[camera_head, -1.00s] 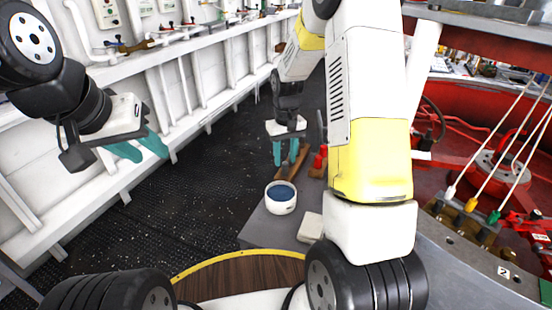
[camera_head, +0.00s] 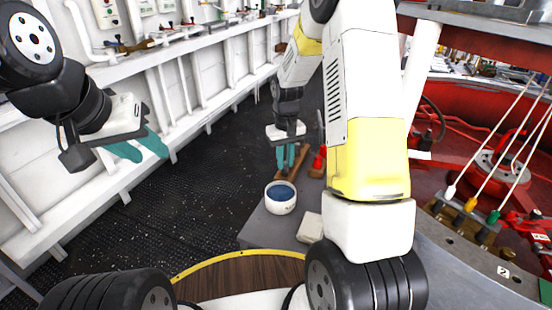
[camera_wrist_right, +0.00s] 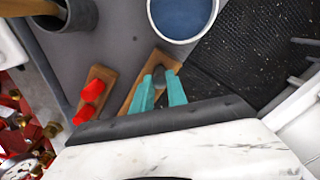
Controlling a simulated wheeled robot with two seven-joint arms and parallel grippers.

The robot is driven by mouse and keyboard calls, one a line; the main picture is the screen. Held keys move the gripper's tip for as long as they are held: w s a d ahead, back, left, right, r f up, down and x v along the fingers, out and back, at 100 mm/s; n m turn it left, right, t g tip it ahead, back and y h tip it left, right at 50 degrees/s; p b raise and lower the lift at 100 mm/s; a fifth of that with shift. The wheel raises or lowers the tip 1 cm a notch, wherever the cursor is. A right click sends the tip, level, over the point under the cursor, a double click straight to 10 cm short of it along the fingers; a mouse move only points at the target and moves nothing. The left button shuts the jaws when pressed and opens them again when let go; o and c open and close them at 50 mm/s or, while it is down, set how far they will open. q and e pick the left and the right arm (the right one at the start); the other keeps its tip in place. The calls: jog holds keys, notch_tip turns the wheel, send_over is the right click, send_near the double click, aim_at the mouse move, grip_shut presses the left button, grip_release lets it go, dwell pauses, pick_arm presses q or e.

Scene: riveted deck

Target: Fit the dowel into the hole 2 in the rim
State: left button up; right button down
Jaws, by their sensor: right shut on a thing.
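My right gripper (camera_head: 286,163) is low over the grey table, behind the white cup. In the right wrist view its teal fingers (camera_wrist_right: 160,92) are shut on a small grey piece, likely the dowel (camera_wrist_right: 159,78), above a wooden block (camera_wrist_right: 141,97). Most of the piece is hidden by the fingers. The grey metal rim (camera_head: 462,275) curves along the lower right of the head view, far from this gripper. A white tag with a 2 (camera_head: 503,271) sits on it; I cannot tell the hole clearly. My left gripper (camera_head: 147,152) is open and empty at the left.
The white cup with blue inside (camera_head: 281,197) stands on the grey table (camera_head: 262,228). A block with red-tipped pieces (camera_head: 318,164) is right of the gripper. Dark floor lies open at left.

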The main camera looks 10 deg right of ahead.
jog(key=shift+r, duration=2.7)
